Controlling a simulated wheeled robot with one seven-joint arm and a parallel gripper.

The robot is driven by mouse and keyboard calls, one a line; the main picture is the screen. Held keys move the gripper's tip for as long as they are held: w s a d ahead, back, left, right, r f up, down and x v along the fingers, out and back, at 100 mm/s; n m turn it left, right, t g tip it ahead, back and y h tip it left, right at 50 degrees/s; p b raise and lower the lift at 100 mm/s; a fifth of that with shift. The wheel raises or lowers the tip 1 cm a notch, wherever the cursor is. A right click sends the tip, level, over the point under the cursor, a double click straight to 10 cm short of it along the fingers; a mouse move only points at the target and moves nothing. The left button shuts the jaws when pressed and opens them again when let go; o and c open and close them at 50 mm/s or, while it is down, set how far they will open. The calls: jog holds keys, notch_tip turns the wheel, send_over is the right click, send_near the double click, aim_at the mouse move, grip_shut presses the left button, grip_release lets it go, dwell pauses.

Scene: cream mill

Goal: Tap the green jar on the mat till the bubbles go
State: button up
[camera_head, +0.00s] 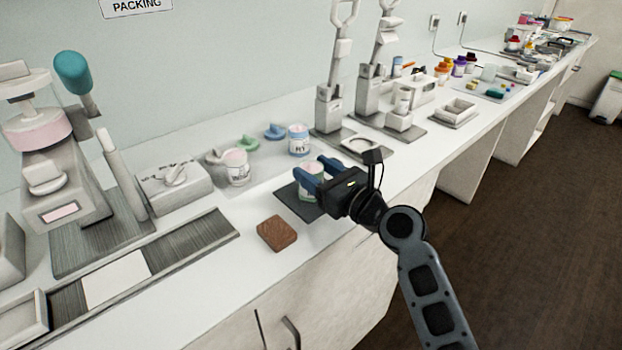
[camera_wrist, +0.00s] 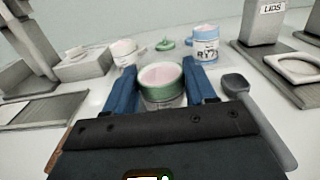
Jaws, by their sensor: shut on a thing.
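The green jar (camera_wrist: 161,83) is open at the top, with pale pink cream inside, and stands between the blue fingers of my gripper (camera_wrist: 163,92) in the wrist view. My gripper is shut on it. In the head view the green jar (camera_head: 309,190) is partly hidden by my gripper (camera_head: 320,176). The jar is upright over the dark mat (camera_head: 288,197); I cannot tell whether its base touches the mat. Bubbles in the cream are too small to tell.
A white jar (camera_head: 236,167), a blue jar (camera_head: 298,140), a green lid (camera_head: 247,143) and a blue lid (camera_head: 274,131) are behind. A brown block (camera_head: 277,233) lies left of the mat. A grey spoon-like tool (camera_wrist: 240,88) lies right of the jar.

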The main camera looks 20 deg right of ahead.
jog(key=shift+r+p, duration=1.4)
jog(key=shift+p, duration=0.3)
jog(key=shift+f, duration=0.1)
jog(key=shift+f+b, duration=1)
jog(key=shift+f, duration=0.3)
jog(key=o, duration=1.4)
jog(key=shift+r, duration=0.1)
notch_tip(320, 180, up, 6)
jog(key=p, duration=0.6)
jog(key=shift+p, duration=0.3)
